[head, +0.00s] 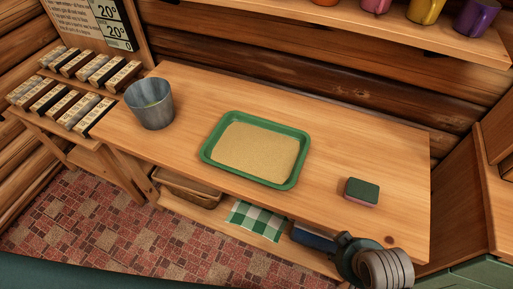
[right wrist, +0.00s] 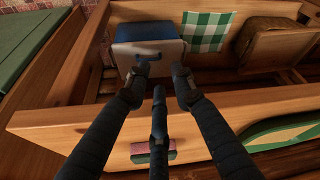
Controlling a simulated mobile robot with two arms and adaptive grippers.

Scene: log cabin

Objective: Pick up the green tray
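The green tray (head: 247,173) lies flat on the wooden table, near its middle, in the head view. A layer of tan, sand-like material (head: 256,148) covers its floor. In the right wrist view part of the tray (right wrist: 285,135) shows at the right edge. My right gripper (head: 352,256) is at the table's front edge, at the lower right of the head view, apart from the tray. In the right wrist view its dark fingers (right wrist: 163,78) are spread with nothing between them. My left gripper is not in view.
A metal bucket (head: 150,104) stands left of the tray. A green and pink sponge (head: 361,192) lies to its right, also visible in the wrist view (right wrist: 152,151). A lower shelf holds a basket (head: 186,189) and a checkered cloth (head: 257,220).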

